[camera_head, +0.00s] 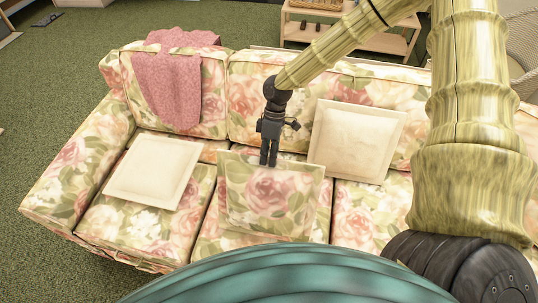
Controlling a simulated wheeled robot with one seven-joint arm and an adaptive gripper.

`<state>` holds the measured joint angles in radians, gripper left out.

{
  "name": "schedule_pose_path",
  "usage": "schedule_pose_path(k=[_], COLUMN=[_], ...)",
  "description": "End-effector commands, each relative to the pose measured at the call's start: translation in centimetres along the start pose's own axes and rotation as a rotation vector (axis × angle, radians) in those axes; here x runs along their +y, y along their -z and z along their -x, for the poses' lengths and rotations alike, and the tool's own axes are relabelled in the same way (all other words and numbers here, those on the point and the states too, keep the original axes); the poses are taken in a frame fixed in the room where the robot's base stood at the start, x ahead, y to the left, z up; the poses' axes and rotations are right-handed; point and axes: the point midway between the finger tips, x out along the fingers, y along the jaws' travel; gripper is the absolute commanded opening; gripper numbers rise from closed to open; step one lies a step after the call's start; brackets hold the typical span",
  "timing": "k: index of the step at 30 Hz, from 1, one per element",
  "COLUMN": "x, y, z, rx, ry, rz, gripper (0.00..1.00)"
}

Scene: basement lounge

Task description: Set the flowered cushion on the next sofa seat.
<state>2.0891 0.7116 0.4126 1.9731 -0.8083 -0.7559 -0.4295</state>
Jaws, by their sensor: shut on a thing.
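The flowered cushion (268,197) is over the middle seat of the flowered sofa (52,195), standing nearly upright with its broad face toward me. My gripper (268,160) points down and is shut on the cushion's top edge. I cannot tell whether the cushion's lower edge touches the seat. The left sofa seat (120,235) has a cream cushion (153,171) lying on it. The seat to the right (352,212) shows bare fabric in front of another cream cushion (357,138), which leans on the backrest.
A pink throw (172,85) hangs over the left part of the backrest. A wooden shelf unit (398,43) stands behind the sofa, with a wicker chair (522,50) at the far right. My arm hides much of the sofa's right end. Green carpet (50,90) is clear at left.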

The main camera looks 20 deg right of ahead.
Motion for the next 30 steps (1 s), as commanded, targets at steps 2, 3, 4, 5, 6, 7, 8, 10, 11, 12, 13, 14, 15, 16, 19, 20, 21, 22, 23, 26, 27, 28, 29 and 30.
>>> schedule_pose_path(k=[2, 3, 4, 5, 6, 7, 8, 10, 11, 12, 13, 14, 15, 16, 19, 20, 21, 22, 23, 26, 27, 28, 29, 30], x=[0.41, 0.5, 0.55, 0.58, 0.61, 0.62, 0.63, 0.62, 0.61, 0.6, 0.6, 0.6, 0.6, 0.61, 0.61, 0.61, 0.61, 0.61, 0.61, 0.61, 0.62, 0.62, 0.62, 0.63], y=[-0.03, -0.03, -0.03, -0.03, -0.02, -0.02, -0.02, -0.01, -0.01, -0.01, -0.01, -0.01, -0.02, -0.02, -0.02, -0.02, -0.02, -0.02, -0.02, -0.03, -0.04, -0.04, -0.04, -0.03], z=[-0.87, -1.04, -1.14, -1.21, -1.28, -1.3, -1.31, -1.28, -1.27, -1.26, -1.26, -1.26, -1.27, -1.27, -1.27, -1.28, -1.28, -1.28, -1.29, -1.29, -1.31, -1.29, -1.23, -1.1], rx=[0.001, 0.001, 0.001, 0.001, 0.001, 0.001, 0.001, 0.001, 0.001, 0.001, 0.001, 0.001, 0.001, 0.001, 0.001, 0.001, 0.001, 0.001, 0.001, 0.001, 0.001, 0.001, 0.001, 0.001], ry=[0.0, 0.0, -0.001, -0.001, -0.001, -0.001, -0.001, -0.001, -0.001, -0.001, -0.001, -0.001, -0.001, -0.001, -0.001, -0.001, -0.001, -0.001, -0.001, -0.001, -0.001, -0.001, -0.001, -0.001], rz=[0.0, 0.001, 0.001, 0.001, 0.001, 0.001, 0.001, 0.001, 0.001, 0.0, 0.0, 0.0, 0.0, 0.0, 0.0, 0.0, 0.0, 0.0, 0.0, 0.0, 0.0, 0.0, 0.0, 0.0], gripper=[0.0, 0.0, 0.0, 0.0, 0.0, 0.0, 0.0, 0.0, 0.0, 0.0, 0.0, 0.0, 0.12, 0.17, 0.35, 0.35, 0.35, 0.35, 0.35, 0.35, 0.35, 0.35, 0.35, 0.35])
